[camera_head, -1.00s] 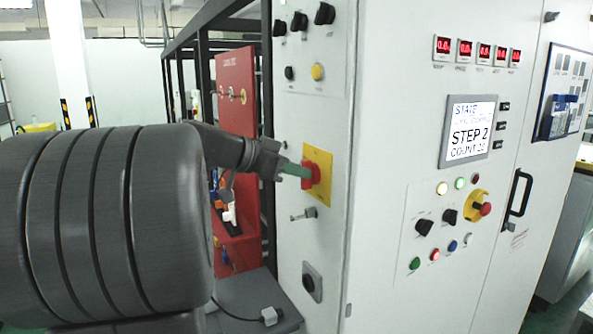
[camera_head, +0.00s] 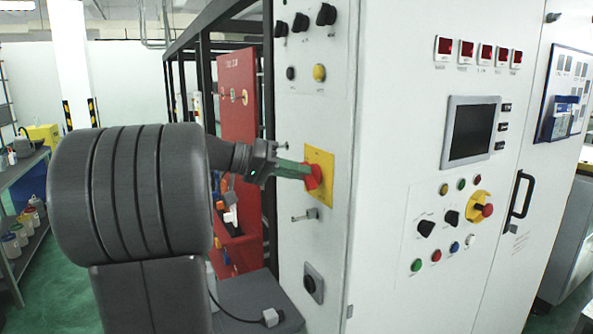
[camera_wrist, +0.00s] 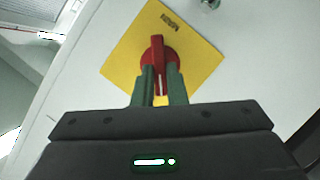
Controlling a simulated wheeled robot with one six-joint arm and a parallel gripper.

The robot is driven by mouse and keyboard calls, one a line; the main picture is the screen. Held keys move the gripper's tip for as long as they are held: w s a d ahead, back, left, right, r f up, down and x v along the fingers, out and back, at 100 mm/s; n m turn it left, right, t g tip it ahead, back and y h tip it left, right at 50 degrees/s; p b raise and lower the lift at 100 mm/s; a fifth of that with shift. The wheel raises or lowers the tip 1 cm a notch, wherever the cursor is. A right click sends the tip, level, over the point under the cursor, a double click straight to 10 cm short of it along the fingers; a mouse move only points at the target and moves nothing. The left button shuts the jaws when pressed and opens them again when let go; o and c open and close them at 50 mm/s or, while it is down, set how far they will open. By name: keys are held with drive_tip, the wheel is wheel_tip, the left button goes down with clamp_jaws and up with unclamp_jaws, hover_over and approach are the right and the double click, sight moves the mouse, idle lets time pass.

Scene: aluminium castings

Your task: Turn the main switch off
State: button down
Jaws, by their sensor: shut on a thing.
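The main switch is a red rotary handle (camera_wrist: 158,58) on a yellow plate (camera_wrist: 196,62), mounted on the narrow side of the grey cabinet. In the head view the yellow plate (camera_head: 322,160) and red handle (camera_head: 315,178) are partly covered by my gripper (camera_head: 300,169). In the wrist view my gripper (camera_wrist: 160,86) has its green fingers on both sides of the red handle's grip, shut on it. The handle's grip stands upright in the wrist picture. The cabinet screen (camera_head: 471,132) is dark.
A small keyed latch (camera_head: 305,215) sticks out just below the yellow plate. The cabinet front carries buttons, an emergency stop (camera_head: 484,209) and a black door handle (camera_head: 521,193). A red panel (camera_head: 238,110) stands in a black frame behind my arm.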

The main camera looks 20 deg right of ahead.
drive_tip(key=shift+w+f+n+g+h, duration=0.15)
drive_tip(key=shift+n+g, duration=0.15)
drive_tip(key=shift+n, duration=0.3)
drive_tip(key=shift+n+g+h, duration=0.15)
drive_tip(key=shift+n+g, duration=0.15)
drive_tip(key=shift+n, duration=0.3)
drive_tip(key=c, duration=1.5)
unclamp_jaws()
drive_tip(key=shift+o, duration=0.2)
drive_tip(key=b+v, duration=0.1)
drive_tip(key=v, duration=1.3)
drive_tip(key=shift+b, duration=0.3)
drive_tip(key=shift+d+f, duration=0.15)
drive_tip(key=shift+d, duration=0.05)
